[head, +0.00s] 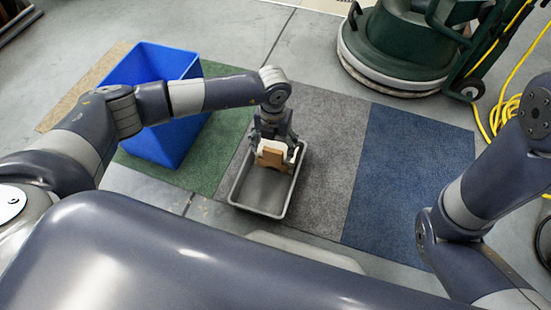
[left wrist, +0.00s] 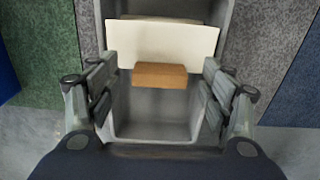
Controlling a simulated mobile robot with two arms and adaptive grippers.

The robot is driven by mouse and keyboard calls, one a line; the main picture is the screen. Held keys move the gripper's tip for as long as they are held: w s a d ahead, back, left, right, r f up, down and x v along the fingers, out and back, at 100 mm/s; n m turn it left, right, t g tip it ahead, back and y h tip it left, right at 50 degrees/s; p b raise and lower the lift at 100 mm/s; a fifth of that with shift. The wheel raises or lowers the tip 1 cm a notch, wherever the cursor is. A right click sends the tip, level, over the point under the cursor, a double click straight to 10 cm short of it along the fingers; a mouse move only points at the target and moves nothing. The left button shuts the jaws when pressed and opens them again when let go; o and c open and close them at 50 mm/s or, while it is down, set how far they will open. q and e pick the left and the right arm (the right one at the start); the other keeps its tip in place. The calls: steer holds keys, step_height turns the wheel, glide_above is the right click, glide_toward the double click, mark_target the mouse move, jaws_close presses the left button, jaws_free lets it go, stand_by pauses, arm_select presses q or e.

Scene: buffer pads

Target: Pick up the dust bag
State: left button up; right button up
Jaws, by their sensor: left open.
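The dust bag seems to be the item with a cream panel (left wrist: 165,40) and a brown block-like part (left wrist: 160,75) in the grey tray (left wrist: 225,20). In the head view its brown part (head: 272,158) shows inside the tray (head: 238,196), below my left gripper (head: 277,147). In the left wrist view my left gripper (left wrist: 160,92) is open, its fingers to the left and right of the brown part with gaps. The bag's far part is hidden behind the panel. My right gripper is out of view; only part of that arm shows.
A blue bin (head: 165,145) stands left of the tray on the mats. Green, grey and blue mats (head: 400,170) lie side by side. A green floor machine (head: 395,50) and yellow cable (head: 505,112) are at the upper right. The blue mat is clear.

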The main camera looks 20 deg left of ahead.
arm_select(q)
step_height(320, 180, down, 2)
steer(key=shift+f+b, duration=0.15)
steer(key=shift+b, duration=0.3)
steer(key=c, duration=1.3)
steer(key=shift+o, duration=0.2)
